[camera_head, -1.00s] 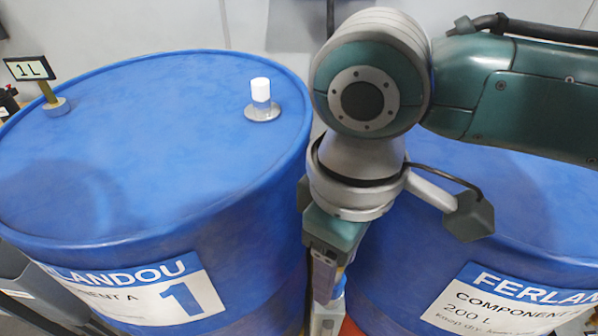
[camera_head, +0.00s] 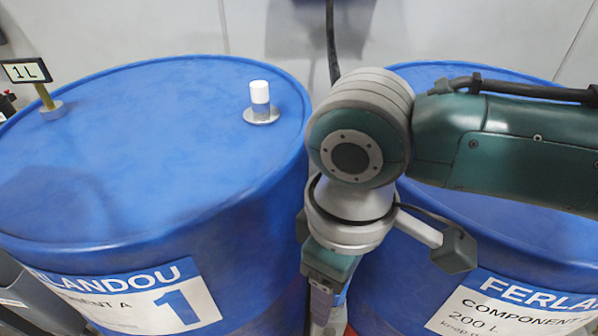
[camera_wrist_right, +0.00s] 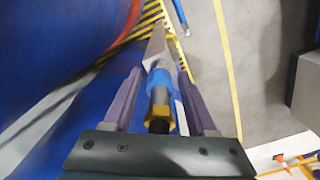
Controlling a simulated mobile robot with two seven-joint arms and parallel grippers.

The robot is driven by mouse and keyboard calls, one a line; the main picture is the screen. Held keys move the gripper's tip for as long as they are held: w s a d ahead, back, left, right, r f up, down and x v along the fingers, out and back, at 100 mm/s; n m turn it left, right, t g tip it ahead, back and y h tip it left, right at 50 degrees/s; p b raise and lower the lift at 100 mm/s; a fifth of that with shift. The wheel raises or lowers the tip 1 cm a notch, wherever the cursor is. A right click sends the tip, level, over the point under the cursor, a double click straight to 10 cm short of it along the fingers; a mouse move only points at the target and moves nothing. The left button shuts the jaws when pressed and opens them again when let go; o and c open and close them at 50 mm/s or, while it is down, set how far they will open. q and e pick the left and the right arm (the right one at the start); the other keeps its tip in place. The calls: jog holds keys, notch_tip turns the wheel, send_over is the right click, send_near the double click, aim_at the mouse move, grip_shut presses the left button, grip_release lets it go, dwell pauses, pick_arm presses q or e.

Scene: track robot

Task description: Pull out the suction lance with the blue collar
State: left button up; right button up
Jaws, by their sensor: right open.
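In the right wrist view a slim lance (camera_wrist_right: 159,97) with a blue collar (camera_wrist_right: 158,78) and a yellow nut near the palm lies between the two fingers of my right gripper (camera_wrist_right: 160,85). The fingers are open, one on each side, with gaps visible. In the head view my right gripper (camera_head: 325,318) points down in the gap between two blue drums; its fingertips are cut off by the lower edge, and the lance is mostly hidden there. My left gripper is not in view.
The left drum (camera_head: 130,160) carries a white-capped stub (camera_head: 260,98) and a "1L" sign (camera_head: 27,71) on its top. The right drum (camera_head: 540,235) stands close behind my right arm. Grey floor with yellow lines (camera_wrist_right: 228,60) shows at right in the wrist view.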

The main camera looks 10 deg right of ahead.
dwell(0.4)
jog(key=shift+r+p, duration=0.1)
jog(key=shift+p, duration=0.2)
grip_shut()
dwell(0.3)
dwell(0.8)
jog(key=shift+o, duration=1.5)
grip_release()
